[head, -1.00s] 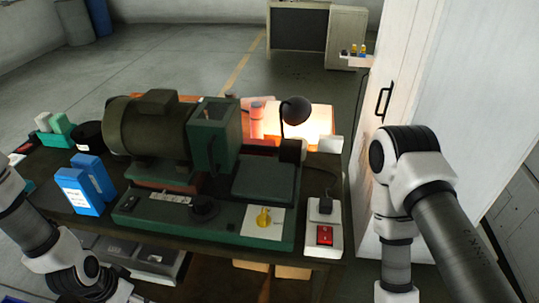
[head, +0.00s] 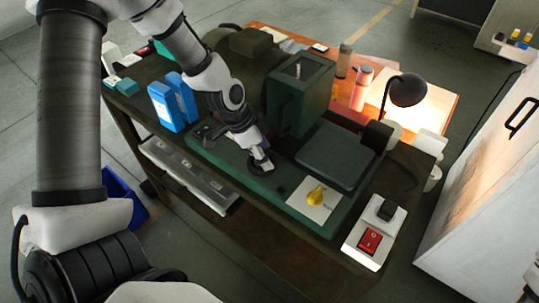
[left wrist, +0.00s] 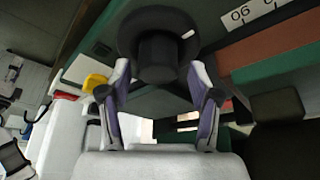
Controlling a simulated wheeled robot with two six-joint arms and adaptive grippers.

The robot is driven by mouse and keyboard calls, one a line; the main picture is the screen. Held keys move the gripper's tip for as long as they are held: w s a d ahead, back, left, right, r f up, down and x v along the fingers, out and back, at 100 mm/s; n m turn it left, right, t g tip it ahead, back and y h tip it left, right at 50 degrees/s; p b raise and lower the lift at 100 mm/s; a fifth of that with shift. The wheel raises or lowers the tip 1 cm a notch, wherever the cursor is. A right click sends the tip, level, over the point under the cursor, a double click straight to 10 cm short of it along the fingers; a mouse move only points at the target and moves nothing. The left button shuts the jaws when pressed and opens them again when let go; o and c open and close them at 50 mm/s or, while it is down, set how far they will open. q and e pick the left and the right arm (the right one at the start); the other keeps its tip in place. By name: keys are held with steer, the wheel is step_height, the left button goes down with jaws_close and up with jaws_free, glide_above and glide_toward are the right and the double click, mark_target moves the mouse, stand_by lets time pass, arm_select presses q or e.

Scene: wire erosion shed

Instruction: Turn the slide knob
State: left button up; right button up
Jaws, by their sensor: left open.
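The slide knob, a round black knob (head: 263,168), sits on the front of the green machine base (head: 228,160). In the left wrist view the black knob (left wrist: 158,28) has a wide disc and a narrower hub. My left gripper (head: 256,155) has come down over it from above and partly hides it in the head view. In the left wrist view the open fingers (left wrist: 158,78) stand on either side of the hub. I cannot tell whether they touch it.
A yellow knob (head: 316,195) on a white plate is right of the black knob. A white box with a red switch (head: 369,240) is at the front right corner. Blue binders (head: 166,107) stand at left. A black lamp (head: 406,90) and a motor housing (head: 245,60) rise behind.

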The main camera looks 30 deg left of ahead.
arm_select(q)
steer(key=shift+s+a+r, duration=0.2)
steer(key=shift+s+a, duration=0.35)
steer(key=shift+s, duration=0.05)
steer(key=c, duration=0.4)
steer(key=shift+s, duration=0.15)
steer(key=c, duration=0.6)
steer(key=shift+c, duration=0.7)
steer(key=shift+w, duration=0.2)
arm_select(e)
steer(key=shift+s+a+r, duration=0.35)
steer(key=shift+s+a, duration=0.05)
